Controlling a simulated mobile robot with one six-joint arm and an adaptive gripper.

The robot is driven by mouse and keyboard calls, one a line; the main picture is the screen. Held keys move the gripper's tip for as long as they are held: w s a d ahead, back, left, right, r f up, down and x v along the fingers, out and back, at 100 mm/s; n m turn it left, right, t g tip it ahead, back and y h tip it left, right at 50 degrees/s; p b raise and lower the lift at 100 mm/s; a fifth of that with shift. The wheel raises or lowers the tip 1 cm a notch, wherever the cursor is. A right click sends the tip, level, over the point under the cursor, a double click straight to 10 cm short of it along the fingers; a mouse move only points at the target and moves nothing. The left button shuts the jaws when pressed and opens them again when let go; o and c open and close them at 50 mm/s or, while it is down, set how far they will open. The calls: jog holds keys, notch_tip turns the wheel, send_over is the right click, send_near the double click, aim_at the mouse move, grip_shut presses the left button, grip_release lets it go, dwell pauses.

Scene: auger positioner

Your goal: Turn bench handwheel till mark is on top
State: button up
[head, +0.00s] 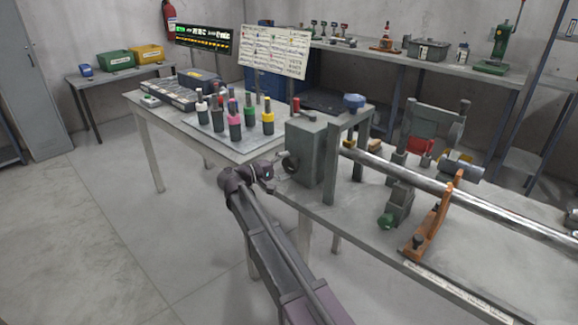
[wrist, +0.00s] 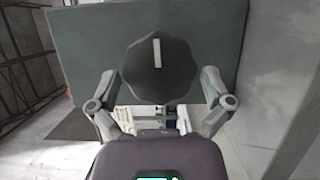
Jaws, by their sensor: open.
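The bench handwheel (head: 291,163) is a dark disc on the left side of a grey-green box (head: 313,150) at the bench's end. In the wrist view the handwheel (wrist: 160,85) shows face-on as a dark, many-sided knob. Its white mark (wrist: 157,54) is a short bar in the upper half, pointing to the top of that picture. My gripper (wrist: 160,92) is open, its fingers spread to either side of the lower part of the knob. I cannot tell whether they touch it. In the head view my gripper (head: 277,177) is just left of the handwheel, partly hidden by my wrist.
A long metal bar (head: 440,184) runs right from the box over the bench, with an orange bracket (head: 436,225) beside it. A table (head: 190,122) with several coloured bottles stands behind, close to the box. Floor to the left is clear.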

jog(key=v, duration=1.1)
jog(key=shift+s+a, duration=0.15)
jog(key=shift+a, duration=0.1)
